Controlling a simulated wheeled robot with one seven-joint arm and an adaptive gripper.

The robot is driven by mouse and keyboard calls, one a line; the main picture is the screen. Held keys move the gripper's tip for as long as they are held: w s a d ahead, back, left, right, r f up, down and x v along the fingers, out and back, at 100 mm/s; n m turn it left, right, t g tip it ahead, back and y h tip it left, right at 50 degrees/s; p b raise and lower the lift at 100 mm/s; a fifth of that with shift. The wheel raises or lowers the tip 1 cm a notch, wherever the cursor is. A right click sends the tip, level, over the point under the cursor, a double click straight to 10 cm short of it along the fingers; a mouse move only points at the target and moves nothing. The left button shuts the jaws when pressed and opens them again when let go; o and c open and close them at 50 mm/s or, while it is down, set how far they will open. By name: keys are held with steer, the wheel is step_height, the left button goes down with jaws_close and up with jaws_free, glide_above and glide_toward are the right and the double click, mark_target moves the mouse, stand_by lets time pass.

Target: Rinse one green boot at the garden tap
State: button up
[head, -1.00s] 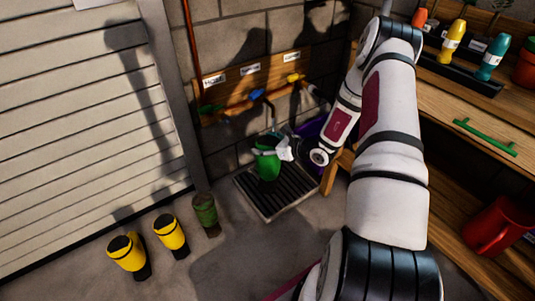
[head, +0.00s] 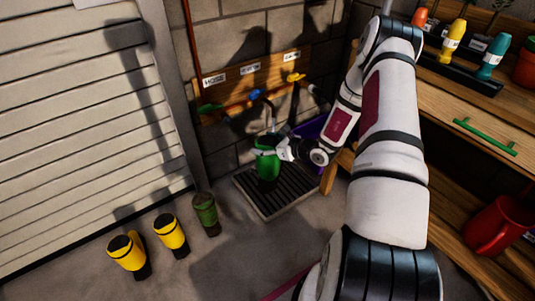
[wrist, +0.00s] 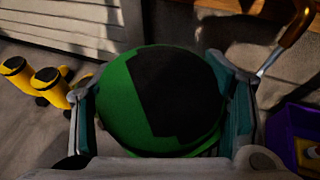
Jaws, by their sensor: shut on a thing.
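My gripper (head: 284,149) is shut on a green boot (head: 267,166), which it holds upright over the drain grate (head: 291,194). In the wrist view the green boot (wrist: 125,105) fills the space between the two fingers, with a large dark patch across its top. Whether its sole touches the grate is hidden. On the wall behind is a row of taps with a green handle (head: 209,108), a blue handle (head: 255,94) and a yellow handle (head: 295,77). The left label reads HOSE; the others are too small to read. I cannot make out running water.
A second green boot (head: 206,214), dirty brown, stands on the floor left of the grate, beside two yellow boots (head: 170,235). A purple crate (head: 309,130) is close right of my gripper. A wooden bench (head: 470,90) with bottles stands at the right.

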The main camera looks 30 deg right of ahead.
steer(key=shift+r, duration=0.1)
steer(key=shift+s+a+r+p, duration=0.75)
steer(key=shift+s+r+p, duration=0.15)
steer(key=shift+s+r, duration=0.1)
steer(key=shift+s+a+r+p, duration=0.7)
steer(key=shift+s+r+p, duration=0.2)
steer(key=shift+s+r, duration=0.1)
